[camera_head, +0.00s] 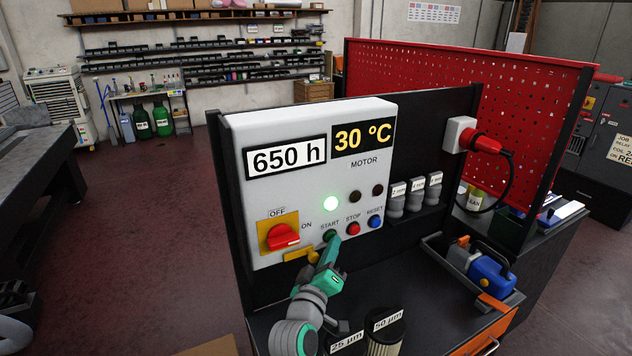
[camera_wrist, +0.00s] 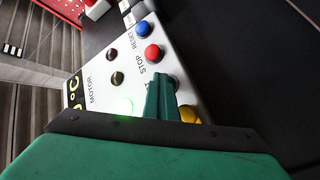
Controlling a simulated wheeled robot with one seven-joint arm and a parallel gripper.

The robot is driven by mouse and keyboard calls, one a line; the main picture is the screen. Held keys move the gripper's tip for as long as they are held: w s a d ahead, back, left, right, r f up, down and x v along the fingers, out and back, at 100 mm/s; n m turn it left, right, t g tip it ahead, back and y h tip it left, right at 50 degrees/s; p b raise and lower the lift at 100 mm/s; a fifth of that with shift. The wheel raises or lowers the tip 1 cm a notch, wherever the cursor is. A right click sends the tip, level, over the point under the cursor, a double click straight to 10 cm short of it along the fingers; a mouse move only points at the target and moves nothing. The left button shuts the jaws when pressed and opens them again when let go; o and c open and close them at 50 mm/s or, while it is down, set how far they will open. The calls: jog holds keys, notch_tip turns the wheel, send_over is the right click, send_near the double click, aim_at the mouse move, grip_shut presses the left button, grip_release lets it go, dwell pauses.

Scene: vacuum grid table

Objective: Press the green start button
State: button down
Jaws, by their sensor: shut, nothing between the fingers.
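The green start button (camera_head: 330,235) sits under the START label on the white control box (camera_head: 300,208), left of the red stop button (camera_head: 353,228) and the blue reset button (camera_head: 375,221). My gripper (camera_head: 334,241) is shut and empty, its tips at the start button. In the wrist view the shut green fingers (camera_wrist: 160,98) cover the start button. I cannot tell whether the tips touch it. A round lamp (camera_head: 331,203) above the start button glows green; two lamps to its right are dark.
A red rotary switch (camera_head: 283,237) on a yellow plate is left of the buttons, with a yellow part (camera_head: 313,256) close to my gripper. A blue pump (camera_head: 490,275) sits in a tray at the right.

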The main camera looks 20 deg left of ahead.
jog(key=shift+s+d, duration=0.25)
jog(key=shift+d, duration=0.1)
jog(key=s+d, duration=0.3)
jog(key=d, duration=0.1)
jog(key=shift+s+d, duration=0.35)
jog(key=shift+d, duration=0.05)
dwell(0.4)
dwell(0.4)
